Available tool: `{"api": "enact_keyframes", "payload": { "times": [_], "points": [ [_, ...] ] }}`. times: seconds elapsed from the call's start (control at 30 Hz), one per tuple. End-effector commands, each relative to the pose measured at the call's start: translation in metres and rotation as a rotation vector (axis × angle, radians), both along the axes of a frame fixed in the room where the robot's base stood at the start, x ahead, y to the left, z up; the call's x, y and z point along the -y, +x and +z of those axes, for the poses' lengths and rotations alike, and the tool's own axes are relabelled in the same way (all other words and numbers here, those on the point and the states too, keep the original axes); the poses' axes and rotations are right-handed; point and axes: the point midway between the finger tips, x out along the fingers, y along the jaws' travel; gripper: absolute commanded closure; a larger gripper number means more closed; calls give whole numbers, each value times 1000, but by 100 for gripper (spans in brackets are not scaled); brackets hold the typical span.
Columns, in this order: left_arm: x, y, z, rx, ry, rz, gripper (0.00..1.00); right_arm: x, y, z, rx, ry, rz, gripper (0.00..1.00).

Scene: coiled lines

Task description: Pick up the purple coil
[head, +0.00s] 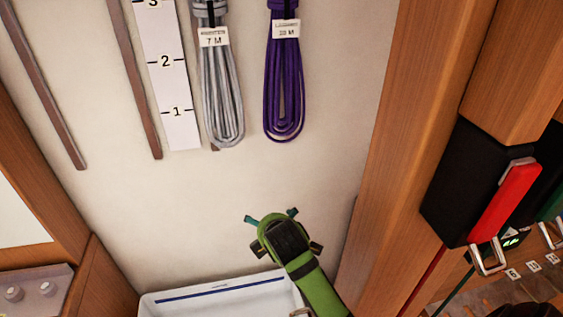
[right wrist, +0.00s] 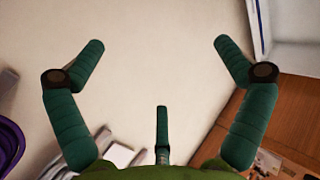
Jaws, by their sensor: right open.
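The purple coil (head: 284,90) hangs in long loops against the pale wall, with a white tag (head: 285,29) near its top. The tag seems to read 10 M, but it is too small to be sure. The top of the coil is cut off by the frame. My right gripper (head: 271,215) is green, open and empty, below the coil and apart from it. In the right wrist view its fingers (right wrist: 158,44) are spread with bare wall between them. A purple piece of coil (right wrist: 9,145) shows at that view's left edge. My left gripper is not in view.
A grey coil (head: 222,100) tagged 7 M hangs close left of the purple one, beside a numbered white scale (head: 168,75). A white tray (head: 225,295) lies below. A wooden post (head: 415,130) and a red-handled black unit (head: 505,203) stand right. Wall between coil and gripper is clear.

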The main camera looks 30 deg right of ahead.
Motion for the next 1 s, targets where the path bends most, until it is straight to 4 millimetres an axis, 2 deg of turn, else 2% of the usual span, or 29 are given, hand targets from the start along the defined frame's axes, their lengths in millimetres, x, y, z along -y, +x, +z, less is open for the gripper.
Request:
{"api": "enact_keyframes", "payload": {
  "times": [0.03,0.1,0.23,0.4,0.6,0.7,0.8,0.9,1.0],
  "points": [
    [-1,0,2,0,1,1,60,3,20,38,44,-97,61,0],
    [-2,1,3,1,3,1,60,7,39,83,82,-244,140,0],
    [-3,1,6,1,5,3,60,15,63,169,131,-524,257,0],
    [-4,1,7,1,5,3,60,25,77,274,145,-881,349,0],
    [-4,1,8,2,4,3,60,33,78,384,94,-1276,399,0],
    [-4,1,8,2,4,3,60,37,73,427,50,-1426,403,0],
    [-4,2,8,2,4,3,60,39,67,454,12,-1523,404,0],
    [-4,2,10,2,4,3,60,40,65,467,-12,-1573,405,0],
    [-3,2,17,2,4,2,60,44,71,472,-22,-1586,409,0]
  ]
}}
